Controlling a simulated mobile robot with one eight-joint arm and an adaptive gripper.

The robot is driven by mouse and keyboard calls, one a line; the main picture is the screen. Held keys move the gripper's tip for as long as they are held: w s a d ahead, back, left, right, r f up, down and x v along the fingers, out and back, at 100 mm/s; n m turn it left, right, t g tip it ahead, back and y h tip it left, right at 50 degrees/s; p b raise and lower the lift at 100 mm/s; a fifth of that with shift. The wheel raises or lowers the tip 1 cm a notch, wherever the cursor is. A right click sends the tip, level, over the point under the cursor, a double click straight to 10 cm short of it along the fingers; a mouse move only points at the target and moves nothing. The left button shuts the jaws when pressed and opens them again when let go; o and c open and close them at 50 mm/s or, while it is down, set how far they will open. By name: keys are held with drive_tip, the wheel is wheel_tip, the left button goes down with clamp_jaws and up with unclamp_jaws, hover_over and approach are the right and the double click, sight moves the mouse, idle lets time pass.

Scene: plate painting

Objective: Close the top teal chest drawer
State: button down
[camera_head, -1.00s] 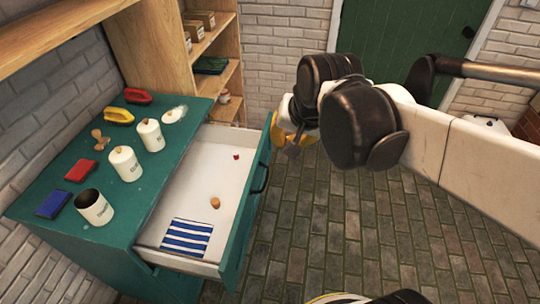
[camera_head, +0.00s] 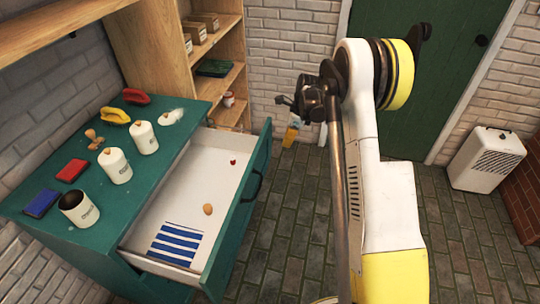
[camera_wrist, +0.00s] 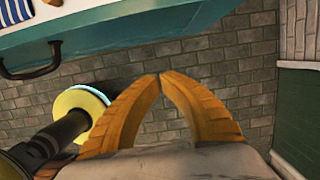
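The teal chest (camera_head: 105,187) stands against the brick wall at left in the head view. Its top drawer (camera_head: 240,220) is pulled far out, with a dark handle (camera_head: 254,186) on its teal front. Inside the drawer lie a blue-striped cloth (camera_head: 176,243), a small brown item (camera_head: 208,209) and a tiny red item (camera_head: 233,162). In the wrist view, the drawer front and handle (camera_wrist: 30,68) show at upper left. My gripper (camera_wrist: 160,76) has its orange fingertips together with nothing between them, apart from the handle.
White canisters (camera_head: 115,166), a dark-mouthed cup (camera_head: 78,209), red and blue blocks and brushes stand on the chest top. A wooden shelf (camera_head: 160,60) rises behind. A white appliance (camera_head: 487,160) stands at right. Paved floor in front of the drawer is open.

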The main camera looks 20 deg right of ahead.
drive_tip(key=w+a+f+b, duration=0.3)
drive_tip(key=a+f+b, duration=0.2)
drive_tip(key=f, duration=0.5)
drive_tip(key=shift+w, duration=0.4)
drive_tip(key=shift+a, duration=0.1)
